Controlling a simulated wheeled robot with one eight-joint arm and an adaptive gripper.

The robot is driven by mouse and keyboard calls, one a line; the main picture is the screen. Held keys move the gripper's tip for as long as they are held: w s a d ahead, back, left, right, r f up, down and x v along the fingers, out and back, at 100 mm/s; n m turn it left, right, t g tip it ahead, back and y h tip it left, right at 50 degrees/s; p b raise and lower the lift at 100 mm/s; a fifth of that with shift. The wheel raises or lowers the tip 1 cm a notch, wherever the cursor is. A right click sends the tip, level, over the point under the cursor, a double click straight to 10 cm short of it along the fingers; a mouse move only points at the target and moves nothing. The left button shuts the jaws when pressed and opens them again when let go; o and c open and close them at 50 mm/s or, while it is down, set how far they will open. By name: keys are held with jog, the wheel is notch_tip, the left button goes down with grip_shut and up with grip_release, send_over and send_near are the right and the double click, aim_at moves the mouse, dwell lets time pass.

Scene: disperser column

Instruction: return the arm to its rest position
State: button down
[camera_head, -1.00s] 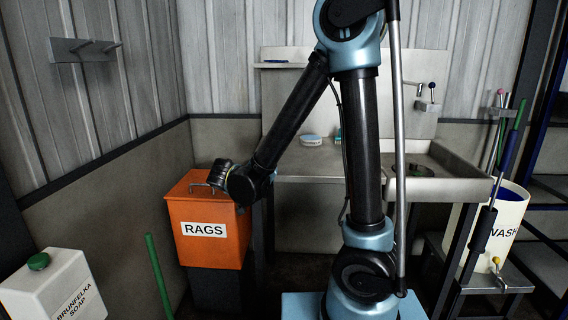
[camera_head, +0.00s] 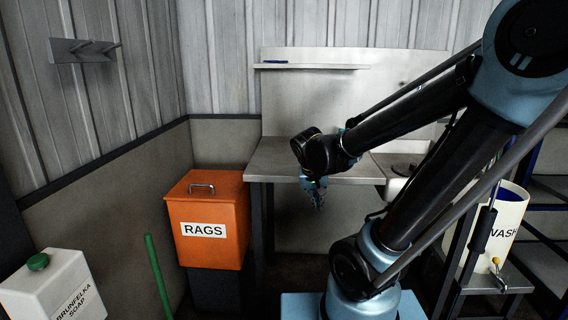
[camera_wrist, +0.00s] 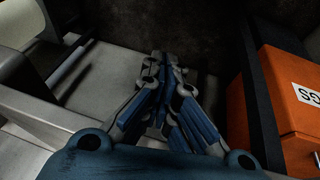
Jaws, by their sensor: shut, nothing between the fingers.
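My gripper (camera_head: 318,196) hangs from the dark wrist in front of the steel sink bench's front edge, fingers pointing down. It also shows in the wrist view (camera_wrist: 166,62), where the blue fingers meet at the tips with nothing between them. My arm reaches across the right half of the head view, its elbow at upper right. My arm hides part of the sink bench.
The orange RAGS bin (camera_head: 208,222) stands left of my gripper, lid closed; it also shows in the wrist view (camera_wrist: 296,112). A steel bench (camera_head: 268,162) is behind. A WASH bucket (camera_head: 512,215) stands right. A soap canister (camera_head: 52,285) is at lower left.

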jog(key=s+d+f+g+y, duration=0.1)
jog(key=s+d, duration=0.3)
jog(key=s, duration=0.2)
jog(key=s+d+f+n+y, duration=0.1)
jog(key=s+d+f, duration=0.1)
jog(key=s, duration=0.5)
jog(key=shift+d+f+g, duration=0.25)
jog(key=shift+d+g, duration=0.15)
jog(key=shift+d, duration=0.5)
jog(key=shift+s, duration=0.1)
